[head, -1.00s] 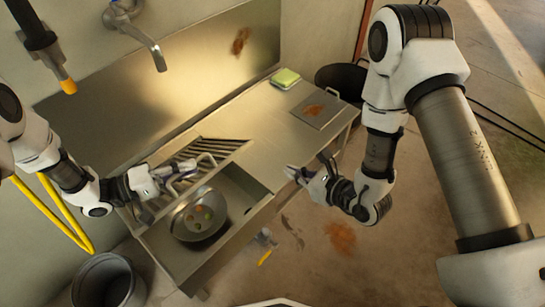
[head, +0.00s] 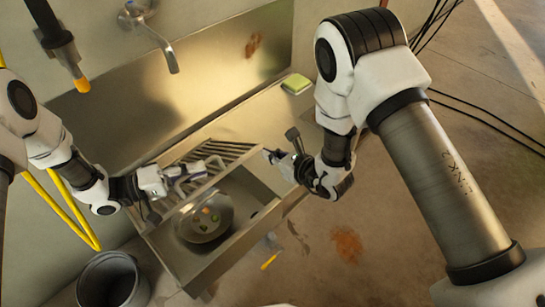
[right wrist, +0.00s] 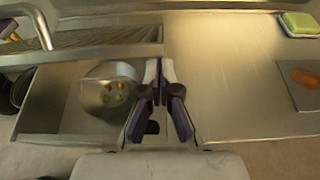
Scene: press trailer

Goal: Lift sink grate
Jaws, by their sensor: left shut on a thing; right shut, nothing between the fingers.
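The sink grate (head: 228,150), a frame of dark slats with raised handles, lies across the back part of the sink basin (head: 240,240). Its front edge and a handle also show at upper left in the right wrist view (right wrist: 100,44). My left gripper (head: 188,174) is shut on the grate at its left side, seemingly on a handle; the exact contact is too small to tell. My right gripper (head: 270,155) is shut and empty, right of the grate and apart from it; its closed fingers show in the right wrist view (right wrist: 157,72).
A round pan (head: 205,218) with several coloured pieces sits in the basin. The faucet (head: 160,45) hangs above the back. A bucket (head: 112,280) stands at lower left.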

